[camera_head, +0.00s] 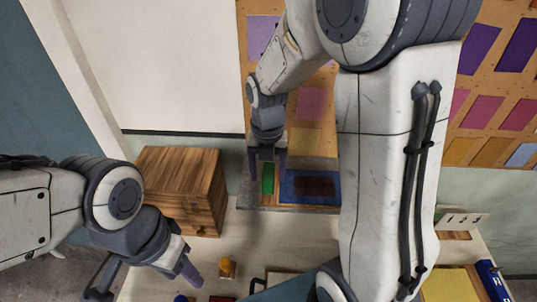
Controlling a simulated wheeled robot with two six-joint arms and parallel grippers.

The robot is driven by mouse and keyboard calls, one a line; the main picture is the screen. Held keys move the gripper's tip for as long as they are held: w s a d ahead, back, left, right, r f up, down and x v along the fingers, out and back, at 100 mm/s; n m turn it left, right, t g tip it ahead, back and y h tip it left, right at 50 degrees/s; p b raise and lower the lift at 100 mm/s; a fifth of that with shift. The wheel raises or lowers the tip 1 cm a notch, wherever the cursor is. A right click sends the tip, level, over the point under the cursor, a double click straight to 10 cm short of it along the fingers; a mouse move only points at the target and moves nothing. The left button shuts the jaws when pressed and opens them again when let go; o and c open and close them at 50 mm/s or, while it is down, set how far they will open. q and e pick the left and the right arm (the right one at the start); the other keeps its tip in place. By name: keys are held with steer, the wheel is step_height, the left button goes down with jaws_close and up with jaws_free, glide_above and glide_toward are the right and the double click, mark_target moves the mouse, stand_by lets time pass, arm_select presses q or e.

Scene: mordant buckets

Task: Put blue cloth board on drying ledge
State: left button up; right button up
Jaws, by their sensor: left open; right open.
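A flat blue panel (291,197) with a dark brown rectangle on it lies on the grey ledge (245,200) at the back centre. I cannot tell for sure whether it is the blue cloth board. A narrow green piece (268,178) is left of it on the ledge. My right gripper (267,172) is open above the ledge, pointing down, with the green piece showing between its fingers. I cannot tell whether it touches anything. My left gripper (147,288) is open and empty at the lower left, away from the ledge. My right arm hides much of the right side.
A wooden drawer box (180,182) stands left of the ledge. A small orange-topped item (227,267) is on the pale table (245,240). A numbered card (462,219), a yellow panel (452,284) and a blue item (492,279) are at right. Coloured swatches hang on the back board (477,78).

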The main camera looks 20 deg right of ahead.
step_height(320, 180, up, 9)
steer(key=b, duration=0.1)
steer(key=s+a+f+m, duration=0.3)
steer(key=s+a+m, duration=0.3)
steer(key=s+m, duration=0.3)
steer(key=s+a+f+m+y, duration=0.1)
steer(key=s+a+f+m, duration=0.2)
steer(key=s+a+m, duration=0.4)
steer(key=s+m, duration=0.2)
steer(key=m, duration=0.5)
steer(key=shift+s+f, duration=0.15)
steer(key=shift+s, duration=0.25)
step_height(320, 180, down, 12)
steer(key=b, duration=1.2)
steer(key=shift+m, duration=0.3)
